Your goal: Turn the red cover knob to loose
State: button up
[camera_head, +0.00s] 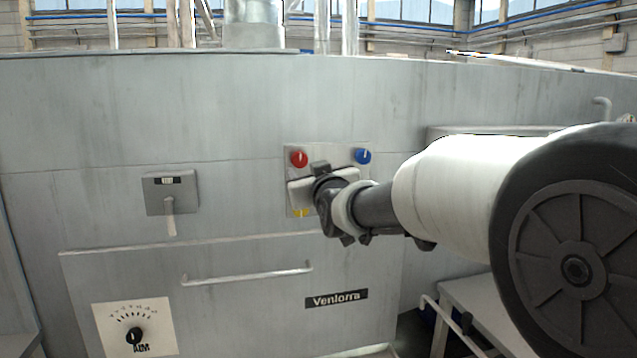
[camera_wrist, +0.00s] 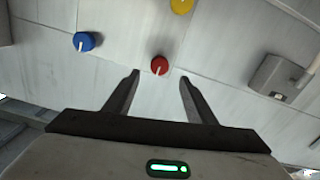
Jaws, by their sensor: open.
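The red knob (camera_head: 299,158) sits at the upper left of a light panel plate on the grey machine wall, with a white pointer line on its face. In the wrist view the red knob (camera_wrist: 159,65) shows just beyond the fingertips, roughly midway between them. My gripper (camera_wrist: 158,76) is open and empty, with its two dark fingers spread apart. It does not appear to touch the knob. In the head view my gripper (camera_head: 318,180) is in front of the plate, just below and right of the red knob, and my wrist hides part of the plate.
A grey lever box (camera_head: 170,192) is to the left. A drawer handle (camera_head: 247,274) and a black dial (camera_head: 134,337) are lower down.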

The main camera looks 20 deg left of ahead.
jog(key=v, duration=0.8)
jog(key=shift+s, duration=0.2)
jog(key=shift+d, duration=0.1)
jog(key=s+d+f+m+g+h, duration=0.1)
jog(key=s+d+f+m+h, duration=0.15)
jog(key=d, duration=0.55)
jog(key=s+d+f+m+g+h, duration=0.1)
jog(key=s+d+f+g+h, duration=0.1)
jog(key=s+d+f, duration=0.35)
jog(key=s+d+f+m+g+h, duration=0.1)
jog(key=s+d+h, duration=0.1)
jog(key=d, duration=0.7)
jog(key=s+d+f+m+g+h, duration=0.25)
jog(key=s+d+f, duration=0.3)
jog(key=s, duration=0.45)
jog(key=s+d+f+m+g+h, duration=0.1)
jog(key=s+d+f+m+g, duration=0.15)
jog(key=s+d+f, duration=0.5)
notch_tip(320, 180, up, 24)
jog(key=a+n+p, duration=0.1)
jog(key=p, duration=2)
jog(key=shift+s+a+r+g, duration=0.2)
jog(key=shift+s+a+g, duration=0.1)
jog(key=shift+s, duration=0.05)
jog(key=shift+w, duration=0.1)
